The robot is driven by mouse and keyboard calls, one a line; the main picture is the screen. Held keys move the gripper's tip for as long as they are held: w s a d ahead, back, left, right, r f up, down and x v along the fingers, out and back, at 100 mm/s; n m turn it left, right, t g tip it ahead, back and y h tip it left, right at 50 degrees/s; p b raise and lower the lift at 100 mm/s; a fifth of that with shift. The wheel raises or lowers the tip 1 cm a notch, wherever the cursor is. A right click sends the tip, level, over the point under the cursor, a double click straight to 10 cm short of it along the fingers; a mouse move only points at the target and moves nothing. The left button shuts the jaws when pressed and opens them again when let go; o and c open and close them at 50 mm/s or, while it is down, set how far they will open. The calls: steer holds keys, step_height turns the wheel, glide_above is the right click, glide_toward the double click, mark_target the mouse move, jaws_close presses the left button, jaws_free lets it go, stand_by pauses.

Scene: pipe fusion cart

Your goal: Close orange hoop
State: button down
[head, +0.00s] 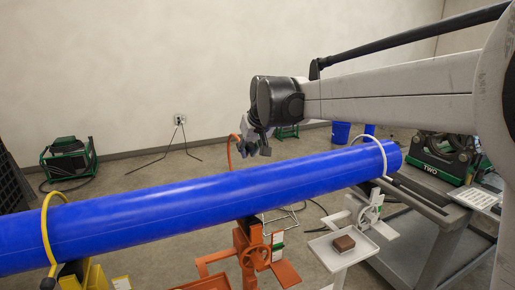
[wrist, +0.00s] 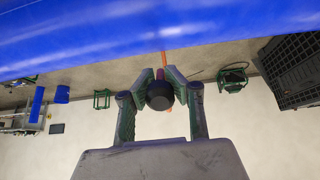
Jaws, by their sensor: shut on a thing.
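The orange hoop (head: 230,152) shows in the head view as a thin curved bar rising behind the long blue pipe (head: 180,205). It stands away from the pipe's top and does not arch over it. My gripper (head: 262,148) is just right of the hoop, behind the pipe. In the wrist view my gripper (wrist: 161,78) has its fingers drawn together on the orange hoop (wrist: 167,58), with a dark round knob between them. The fingers partly hide the hoop. The orange stand (head: 253,250) with a handwheel is under the pipe.
A yellow hoop (head: 46,232) and a white hoop (head: 380,150) arch over the pipe at left and right. A white tray (head: 325,252) holds a brown block (head: 343,243). A grey cart (head: 430,222) stands at right. A green-framed machine (head: 68,158) stands by the wall.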

steer(key=s+d+f+t+b, duration=0.1)
steer(key=s+f+b, duration=0.1)
steer(key=s+d+f+t+y+b, duration=0.1)
steer(key=s+f+t+b, duration=0.1)
steer(key=s+f, duration=0.1)
steer(key=s+d+f+t+y+b, duration=0.1)
steer(key=s+f+b, duration=0.1)
steer(key=f+b, duration=0.1)
steer(key=shift+s+f+t, duration=0.2)
steer(key=shift+t, duration=0.2)
steer(key=s+d+f+t+b, duration=0.1)
steer(key=s+f+t+b, duration=0.1)
steer(key=f+b, duration=0.4)
steer(key=shift+s+d+f+y, duration=0.15)
steer(key=shift+s+f+y, duration=0.4)
steer(key=shift+f, duration=1.5)
steer(key=shift+s, duration=0.2)
steer(key=c, duration=1.7)
jaws_free()
steer(key=shift+s+d+r, duration=0.1)
steer(key=shift+c, duration=0.2)
steer(key=shift+o, duration=1.3)
steer(key=v, duration=1.2)
